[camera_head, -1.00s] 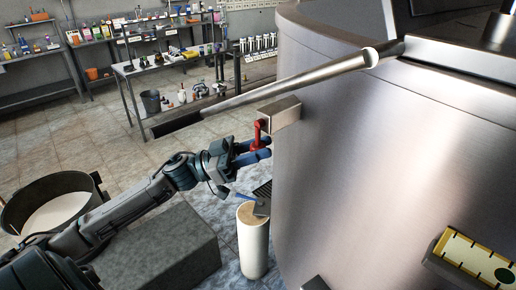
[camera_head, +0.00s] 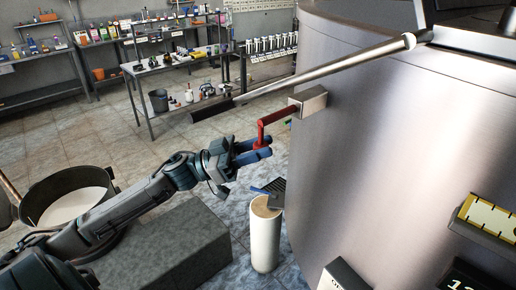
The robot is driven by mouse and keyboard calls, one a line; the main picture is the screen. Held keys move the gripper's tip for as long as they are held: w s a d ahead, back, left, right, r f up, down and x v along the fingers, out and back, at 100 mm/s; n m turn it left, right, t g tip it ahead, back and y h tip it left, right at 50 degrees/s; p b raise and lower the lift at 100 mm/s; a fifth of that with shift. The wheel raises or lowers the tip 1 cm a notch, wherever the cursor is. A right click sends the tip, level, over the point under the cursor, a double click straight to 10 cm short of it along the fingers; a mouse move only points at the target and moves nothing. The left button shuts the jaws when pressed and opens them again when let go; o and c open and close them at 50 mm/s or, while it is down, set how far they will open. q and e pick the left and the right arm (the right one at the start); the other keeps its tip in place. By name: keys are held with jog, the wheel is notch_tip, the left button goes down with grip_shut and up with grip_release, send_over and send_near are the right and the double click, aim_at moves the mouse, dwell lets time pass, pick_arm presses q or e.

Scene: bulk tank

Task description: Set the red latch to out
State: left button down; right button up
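The red latch (camera_head: 281,116) sticks out to the left from a metal block (camera_head: 311,101) on the side of the steel tank (camera_head: 370,160). Its bar runs out from the block, and its outer end bends down. My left gripper (camera_head: 261,148) is at that bent end, with its blue fingers closed around the red handle. The fingers hide part of the handle. My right gripper is not in view.
A pale cylinder (camera_head: 265,240) stands below the gripper, close to the tank. A grey block (camera_head: 160,250) and a round vessel (camera_head: 70,178) are at lower left.

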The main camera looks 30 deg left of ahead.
pick_arm(q)
jog(key=c, duration=1.1)
grip_release()
jog(key=shift+s+d, duration=0.1)
jog(key=shift+d, duration=0.1)
jog(key=shift+a, duration=0.1)
jog(key=shift+s+a+f, duration=0.1)
jog(key=shift+a+f, duration=0.05)
jog(key=p+v, duration=0.4)
jog(key=v, duration=0.6)
jog(key=shift+s+a, duration=0.1)
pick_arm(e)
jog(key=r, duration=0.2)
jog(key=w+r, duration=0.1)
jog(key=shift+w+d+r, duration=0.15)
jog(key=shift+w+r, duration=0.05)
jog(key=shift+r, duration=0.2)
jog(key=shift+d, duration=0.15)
